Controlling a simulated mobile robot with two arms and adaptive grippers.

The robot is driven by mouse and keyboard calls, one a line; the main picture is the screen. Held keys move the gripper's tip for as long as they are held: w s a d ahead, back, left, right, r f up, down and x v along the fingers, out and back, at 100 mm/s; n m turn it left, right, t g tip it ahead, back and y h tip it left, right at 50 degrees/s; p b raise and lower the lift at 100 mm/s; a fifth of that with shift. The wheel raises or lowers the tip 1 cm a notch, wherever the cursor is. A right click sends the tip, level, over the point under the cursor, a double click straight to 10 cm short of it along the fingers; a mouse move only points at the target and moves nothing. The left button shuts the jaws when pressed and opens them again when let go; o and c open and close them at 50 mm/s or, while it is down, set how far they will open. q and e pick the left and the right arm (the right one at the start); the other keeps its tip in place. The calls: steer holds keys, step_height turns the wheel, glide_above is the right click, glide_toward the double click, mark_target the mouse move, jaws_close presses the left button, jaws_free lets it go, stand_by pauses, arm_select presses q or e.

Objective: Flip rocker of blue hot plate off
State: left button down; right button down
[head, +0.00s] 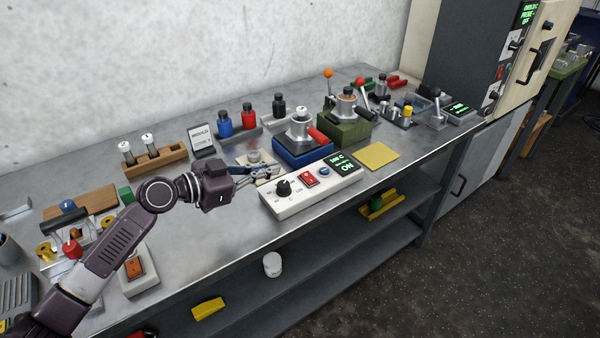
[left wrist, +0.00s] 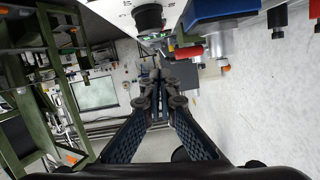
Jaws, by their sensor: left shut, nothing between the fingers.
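The blue hot plate (head: 303,154) stands on the bench and carries a metal vessel with a red handle. In front of it lies a white control box (head: 300,198) with a black knob (head: 283,187), a red rocker (head: 308,179), a blue button and a green-lit display (head: 343,164) that reads ON. My left gripper (head: 274,171) is shut and empty, just behind the box near the knob. In the left wrist view its closed fingertips (left wrist: 155,72) point past the knob (left wrist: 148,18); the blue base (left wrist: 218,10) is at the top. The rocker's tilt is too small to tell.
A green hot plate (head: 344,130) stands to the right, and a yellow pad (head: 377,156) lies in front of it. Blue and red bottles (head: 249,117) and a wooden rack (head: 153,159) are behind my gripper. Another box with an orange rocker (head: 134,268) is at the left.

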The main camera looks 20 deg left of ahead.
arm_select(q)
steer(key=p, duration=0.3)
glide_above(300, 182)
steer(key=shift+s+d+f, duration=0.1)
steer(key=shift+d+f, duration=0.05)
steer(key=shift+f, duration=0.75)
steer(key=f, duration=0.3)
steer(key=shift+w+f, duration=0.2)
steer(key=shift+f, duration=0.55)
